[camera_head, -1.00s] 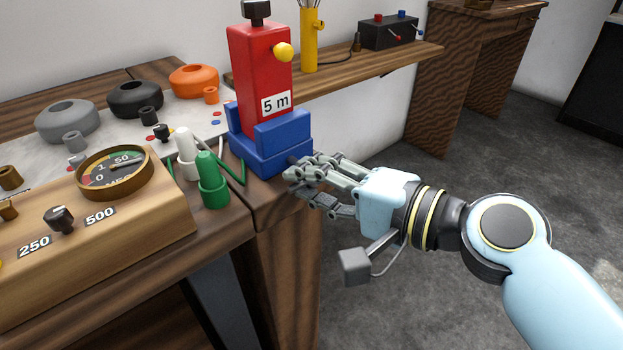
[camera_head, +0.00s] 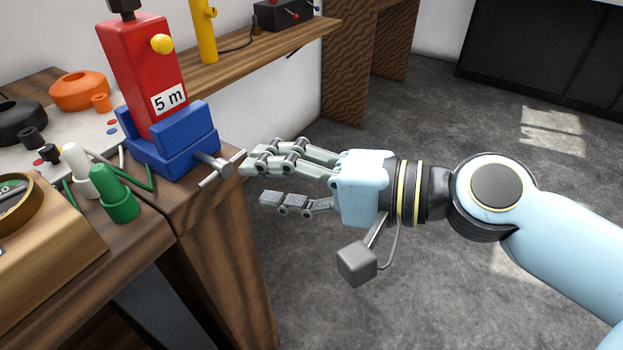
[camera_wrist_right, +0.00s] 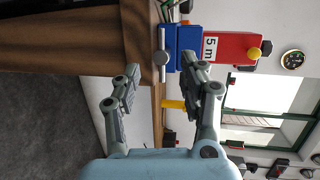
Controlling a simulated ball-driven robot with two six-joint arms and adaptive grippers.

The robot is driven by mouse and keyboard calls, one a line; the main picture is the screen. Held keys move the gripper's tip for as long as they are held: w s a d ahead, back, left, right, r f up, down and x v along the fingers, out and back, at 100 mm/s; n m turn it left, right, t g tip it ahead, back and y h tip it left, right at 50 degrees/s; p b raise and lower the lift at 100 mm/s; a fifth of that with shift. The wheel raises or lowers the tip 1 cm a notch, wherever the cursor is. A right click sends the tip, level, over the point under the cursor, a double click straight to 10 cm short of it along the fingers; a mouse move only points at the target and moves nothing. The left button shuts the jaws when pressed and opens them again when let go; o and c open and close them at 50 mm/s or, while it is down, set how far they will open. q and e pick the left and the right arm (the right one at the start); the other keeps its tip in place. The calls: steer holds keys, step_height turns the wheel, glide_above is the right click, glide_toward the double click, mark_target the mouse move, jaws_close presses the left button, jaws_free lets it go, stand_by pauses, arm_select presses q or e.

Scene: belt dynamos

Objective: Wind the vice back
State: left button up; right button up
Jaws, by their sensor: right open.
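The blue vice (camera_head: 172,148) sits at the corner of the wooden bench and holds a red block (camera_head: 145,75) labelled "5 m" upright between its jaws. A grey screw with a crossbar handle (camera_head: 222,167) sticks out from its right side, past the bench edge. My right gripper (camera_head: 258,181) is open and empty just right of the handle, its fingers pointing at it. In the right wrist view the round grey screw end (camera_wrist_right: 161,59) and the vice (camera_wrist_right: 185,45) lie beyond and between the parted fingertips. My left gripper is not in view.
Green (camera_head: 115,195) and white (camera_head: 78,165) plugs with green leads stand left of the vice. A wooden gauge box (camera_head: 45,250) is at the left front. A wall shelf (camera_head: 250,55) carries a yellow holder (camera_head: 204,32) and black box. Right of the bench is open floor.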

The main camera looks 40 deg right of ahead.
steer(key=v, duration=0.4)
steer(key=shift+s+d, duration=0.2)
steer(key=shift+s, duration=0.15)
steer(key=w+d+f+h, duration=0.2)
steer(key=d+f, duration=0.1)
steer(key=f, duration=0.4)
steer(key=w+d+f+h, duration=0.2)
steer(key=w+d+f, duration=0.1)
steer(key=f, duration=0.4)
steer(key=s+d+f+n+g+h, duration=0.1)
steer(key=s+d+f+g+h, duration=0.15)
steer(key=f, duration=0.75)
steer(key=s+d+f+n+g+h, duration=0.15)
steer(key=s+f, duration=0.25)
steer(key=f, duration=0.6)
steer(key=s+f+n+g, duration=0.2)
steer(key=s+f, duration=0.3)
steer(key=s, duration=0.4)
steer(key=s+d+f+n+g+h, duration=0.1)
steer(key=s+f+n+g, duration=0.2)
steer(key=s+f, duration=0.3)
steer(key=s+f+n+g, duration=0.3)
steer(key=s+f, duration=0.3)
steer(key=s, duration=0.6)
steer(key=shift+s+d+f+n+h, duration=0.3)
steer(key=shift+s+n+h, duration=0.1)
steer(key=shift+n, duration=0.25)
